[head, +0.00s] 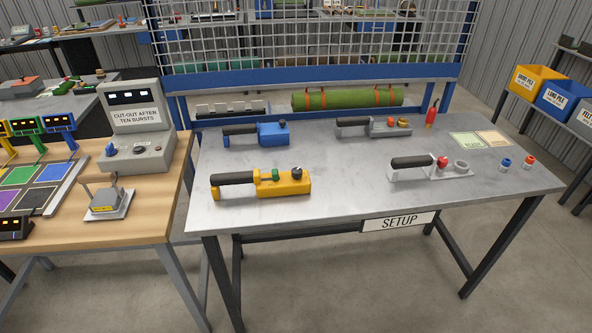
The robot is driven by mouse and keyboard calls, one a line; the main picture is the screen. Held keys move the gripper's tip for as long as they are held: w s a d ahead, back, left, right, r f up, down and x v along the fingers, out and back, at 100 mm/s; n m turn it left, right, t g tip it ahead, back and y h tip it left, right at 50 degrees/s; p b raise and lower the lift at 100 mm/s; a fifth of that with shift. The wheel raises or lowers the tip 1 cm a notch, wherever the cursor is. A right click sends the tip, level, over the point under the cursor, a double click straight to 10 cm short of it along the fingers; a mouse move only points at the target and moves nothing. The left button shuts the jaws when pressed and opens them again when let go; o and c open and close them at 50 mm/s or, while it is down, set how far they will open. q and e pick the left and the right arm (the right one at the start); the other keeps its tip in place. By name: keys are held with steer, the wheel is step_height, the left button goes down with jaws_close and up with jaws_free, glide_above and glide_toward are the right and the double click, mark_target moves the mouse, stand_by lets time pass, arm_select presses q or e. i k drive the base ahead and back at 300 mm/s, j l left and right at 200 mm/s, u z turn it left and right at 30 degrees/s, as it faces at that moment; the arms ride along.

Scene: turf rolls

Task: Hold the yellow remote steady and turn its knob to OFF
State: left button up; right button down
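The yellow remote (260,187) lies on the grey metal setup table (345,200), left of its middle and near the front edge. It has a black handle pointing left, a green button on top and a dark round knob (297,172) near its right end. The knob's setting is too small to read. Neither of my grippers shows in the head view, and nothing touches the remote.
A blue remote (272,134) lies behind the yellow one. Grey handled tools (374,127) and (430,168) lie to the right, with small red and blue caps (505,164) beyond. A wooden bench (150,215) stands left. Bare tabletop surrounds the yellow remote.

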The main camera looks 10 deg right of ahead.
mark_target(297, 172)
steer(key=i+l, duration=0.1)
steer(key=i, duration=0.9)
